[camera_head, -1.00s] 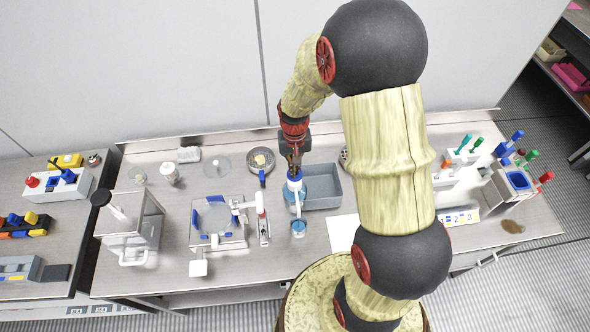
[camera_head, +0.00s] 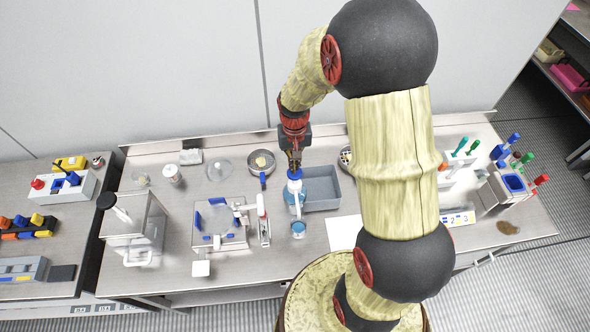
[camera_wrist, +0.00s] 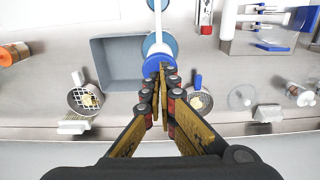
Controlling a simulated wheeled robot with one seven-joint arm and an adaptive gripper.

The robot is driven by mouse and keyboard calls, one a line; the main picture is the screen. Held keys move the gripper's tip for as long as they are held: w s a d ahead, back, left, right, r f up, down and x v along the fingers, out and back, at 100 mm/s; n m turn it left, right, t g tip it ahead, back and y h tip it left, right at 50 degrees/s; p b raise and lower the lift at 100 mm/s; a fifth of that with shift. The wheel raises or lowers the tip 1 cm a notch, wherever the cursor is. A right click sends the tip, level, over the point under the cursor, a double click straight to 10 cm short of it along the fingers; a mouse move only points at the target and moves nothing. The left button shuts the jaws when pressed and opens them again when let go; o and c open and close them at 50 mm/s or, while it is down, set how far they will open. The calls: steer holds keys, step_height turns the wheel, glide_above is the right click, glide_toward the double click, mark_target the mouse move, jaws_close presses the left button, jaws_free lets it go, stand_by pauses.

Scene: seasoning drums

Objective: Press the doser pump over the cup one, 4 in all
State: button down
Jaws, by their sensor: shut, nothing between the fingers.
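The doser pump (camera_head: 294,186), with a blue head and a white spout, stands on a blue bottle at the left of the grey tray. In the wrist view, its blue head (camera_wrist: 157,65) lies right at my fingertips, and its white spout (camera_wrist: 157,22) points away. A small cup (camera_head: 298,228) with a bluish top stands in front of the pump, below the spout's end. My gripper (camera_head: 294,168) is shut and empty, pointing down just above the pump head. It also shows in the wrist view (camera_wrist: 165,77). Whether the tips touch the head is unclear.
A grey tray (camera_head: 322,190) stands close to the right of the pump. A round pan (camera_head: 262,161) is behind it to the left. A white stand (camera_head: 219,224) and a slim red-and-white device (camera_head: 263,222) stand to the left. White paper (camera_head: 343,231) lies to the right.

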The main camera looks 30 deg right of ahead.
steer(key=shift+f, duration=0.2)
stand_by(0.4)
steer(key=shift+f+b, duration=1.65)
steer(key=shift+f, duration=0.6)
steer(key=shift+r, duration=0.1)
steer(key=shift+r+p, duration=1.55)
steer(key=shift+r, duration=0.75)
steer(key=shift+r, duration=0.1)
steer(key=shift+r+p, duration=1.65)
steer(key=shift+r, duration=0.8)
